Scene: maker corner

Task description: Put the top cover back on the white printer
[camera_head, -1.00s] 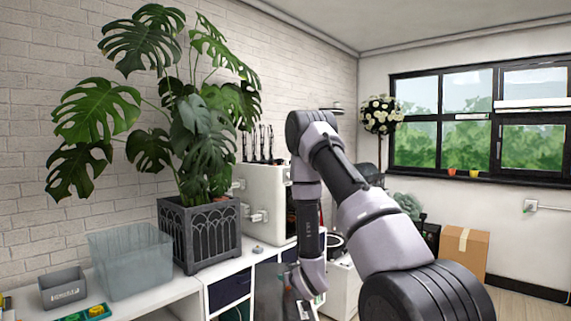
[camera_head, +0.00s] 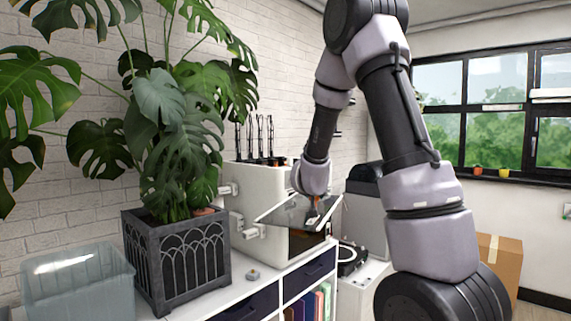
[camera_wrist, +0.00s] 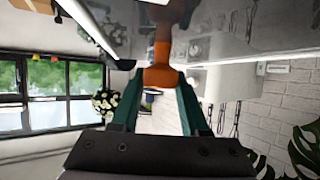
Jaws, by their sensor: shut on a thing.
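The white printer (camera_head: 255,185) stands on the white cabinet behind the plant, with several dark upright rods at its top. My gripper (camera_head: 314,212) is in front of the printer, shut on the orange handle of a dark, glassy panel, which looks like the top cover (camera_head: 283,211). The cover is tilted and overlaps the printer's front in the picture; I cannot tell whether they touch. In the wrist view, the green fingers of my gripper (camera_wrist: 160,80) are around the orange handle (camera_wrist: 162,50), and the cover (camera_wrist: 240,28) fills the top. My arm and the cover hide part of the printer.
A large plant in a dark planter (camera_head: 180,255) stands left of the printer. A clear bin (camera_head: 80,285) is at the far left. A turntable (camera_head: 350,262) and a grey machine (camera_head: 366,220) stand at the right. A cardboard box (camera_head: 500,262) is beyond my arm.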

